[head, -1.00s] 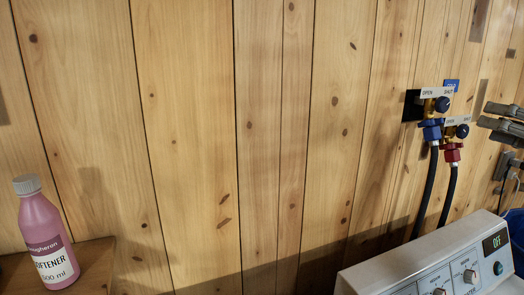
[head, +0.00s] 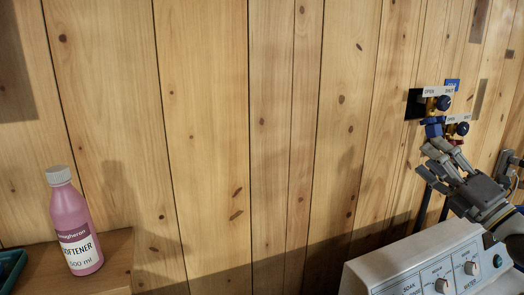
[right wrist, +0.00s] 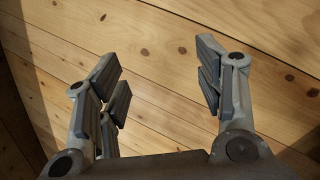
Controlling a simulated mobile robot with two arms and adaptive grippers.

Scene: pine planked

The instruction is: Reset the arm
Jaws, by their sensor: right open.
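My right gripper (head: 441,158) is at the right of the head view, above the white machine's control panel. Its fingers point up and left, in front of the hoses under the two wall valves. In the right wrist view its fingers (right wrist: 160,68) are spread apart with nothing between them, and the plank wall lies beyond. I cannot tell whether it touches the hoses. My left gripper is not in view.
The blue valve (head: 434,128) and the red valve (head: 458,140) are on the plank wall (head: 210,130). The white machine (head: 415,256) stands below. A pink softener bottle (head: 74,222) stands upright on a wooden ledge (head: 117,262), beside a dark green container (head: 10,265).

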